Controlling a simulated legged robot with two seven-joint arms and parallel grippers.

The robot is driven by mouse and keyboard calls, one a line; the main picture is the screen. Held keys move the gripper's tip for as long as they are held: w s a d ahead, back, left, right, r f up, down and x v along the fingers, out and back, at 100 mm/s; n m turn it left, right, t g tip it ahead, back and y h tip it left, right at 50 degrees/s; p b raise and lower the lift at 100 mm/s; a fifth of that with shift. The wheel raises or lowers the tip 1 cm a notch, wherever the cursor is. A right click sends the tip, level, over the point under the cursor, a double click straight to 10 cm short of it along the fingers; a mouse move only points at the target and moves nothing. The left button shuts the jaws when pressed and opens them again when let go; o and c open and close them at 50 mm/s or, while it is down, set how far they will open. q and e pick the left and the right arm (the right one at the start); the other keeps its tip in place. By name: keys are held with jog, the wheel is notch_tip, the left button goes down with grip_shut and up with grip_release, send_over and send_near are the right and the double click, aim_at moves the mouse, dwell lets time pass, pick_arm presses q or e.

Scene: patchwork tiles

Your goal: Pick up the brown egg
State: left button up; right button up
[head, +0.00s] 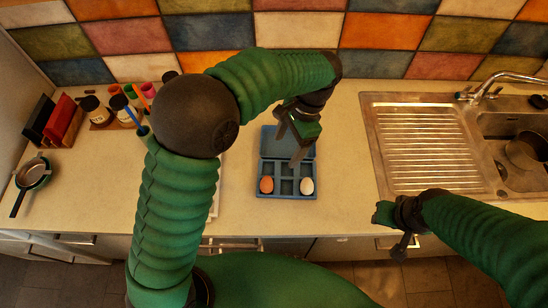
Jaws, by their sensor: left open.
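The brown egg (267,184) sits in the front left compartment of a blue egg box (287,193) on the counter. A white egg (307,186) sits in the front right compartment. My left gripper (300,146) is open above the back part of the box, behind the eggs, and hides some of the box. It touches neither egg as far as I can see. My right gripper (392,232) is at the counter's front edge, to the right of the box; its jaw opening is not clear.
A sink with a ribbed drainer (432,150) lies to the right, with a pot (527,150) in the basin. Jars (97,110), colored cups, a red rack (63,122) and a small pan (33,175) stand at left. Counter right of the box is clear.

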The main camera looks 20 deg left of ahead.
pick_arm(q)
send_near(268, 182)
jog(key=x, duration=0.3)
jog(key=p+x, duration=0.1)
jog(key=shift+w+f, duration=0.25)
jog(key=shift+f, duration=0.4)
jog(key=f, duration=0.1)
jog(key=s+f+p, duration=0.1)
jog(key=a+f+p, duration=0.1)
jog(key=shift+s+f, duration=0.15)
jog(key=shift+s, duration=0.15)
jog(key=shift+f, duration=0.25)
jog(key=shift+w+a+f, duration=0.15)
jog(key=shift+c, duration=1.2)
jog(key=c, duration=0.5)
jog(key=shift+c, duration=0.7)
pick_arm(e)
jog(key=r, duration=0.1)
jog(key=s+r, duration=0.2)
jog(key=shift+s+a+r, duration=0.15)
jog(key=shift+a+r, duration=0.1)
jog(key=shift+r, duration=0.1)
